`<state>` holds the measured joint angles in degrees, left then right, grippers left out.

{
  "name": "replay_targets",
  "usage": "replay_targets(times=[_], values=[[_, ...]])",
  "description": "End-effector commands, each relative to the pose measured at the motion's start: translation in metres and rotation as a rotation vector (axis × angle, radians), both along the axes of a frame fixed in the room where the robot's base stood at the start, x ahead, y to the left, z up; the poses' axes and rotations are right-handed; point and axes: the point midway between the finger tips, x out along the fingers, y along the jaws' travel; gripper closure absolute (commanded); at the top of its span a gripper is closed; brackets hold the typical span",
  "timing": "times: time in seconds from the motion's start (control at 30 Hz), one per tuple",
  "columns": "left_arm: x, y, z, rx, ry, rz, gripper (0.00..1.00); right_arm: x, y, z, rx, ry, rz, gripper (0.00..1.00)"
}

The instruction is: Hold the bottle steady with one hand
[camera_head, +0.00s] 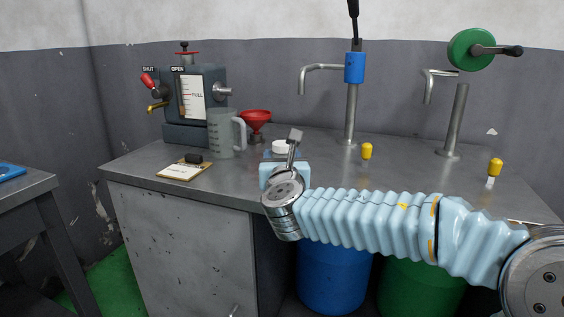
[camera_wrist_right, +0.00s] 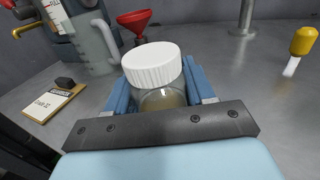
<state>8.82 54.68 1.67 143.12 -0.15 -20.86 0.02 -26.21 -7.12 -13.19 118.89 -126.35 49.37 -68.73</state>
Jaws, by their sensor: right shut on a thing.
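A clear bottle (camera_wrist_right: 162,99) with a ribbed white cap (camera_wrist_right: 152,62) stands upright between the blue fingers of my right gripper (camera_wrist_right: 160,92) in the right wrist view. The fingers are shut on its body, one on each side. In the head view the white cap (camera_head: 283,147) shows just behind my right gripper (camera_head: 286,162), at the front of the bench. The bottle's lower part is hidden by the gripper. My left gripper is not in view.
A jug (camera_head: 222,134), a red funnel (camera_head: 255,121) and a gauge unit (camera_head: 193,100) stand behind to the left. A clipboard (camera_head: 184,171) lies at the left. Blue-collared (camera_head: 354,68) and green-wheeled (camera_head: 470,49) taps stand right, with yellow-capped items (camera_head: 367,151) nearby.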

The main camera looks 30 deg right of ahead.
Motion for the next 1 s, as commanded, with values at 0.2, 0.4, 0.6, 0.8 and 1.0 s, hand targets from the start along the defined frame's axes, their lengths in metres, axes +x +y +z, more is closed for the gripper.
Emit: replay_targets(times=[0.2,0.4,0.6,0.8,1.0], values=[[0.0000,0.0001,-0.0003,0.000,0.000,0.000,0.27,-0.0002,-0.0004,-0.0050,0.001,-0.002,-0.001,1.00],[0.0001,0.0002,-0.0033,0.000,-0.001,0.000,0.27,-0.0002,-0.0005,-0.0075,0.001,-0.002,-0.001,1.00],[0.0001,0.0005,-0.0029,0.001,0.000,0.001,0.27,-0.0003,-0.0003,-0.0070,0.002,-0.001,-0.001,0.22],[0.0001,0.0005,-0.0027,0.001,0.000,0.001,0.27,-0.0002,-0.0002,-0.0069,0.002,-0.001,-0.001,0.21],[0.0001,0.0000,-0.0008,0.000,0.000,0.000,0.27,-0.0041,0.0018,-0.0049,0.003,-0.001,0.001,0.21]])
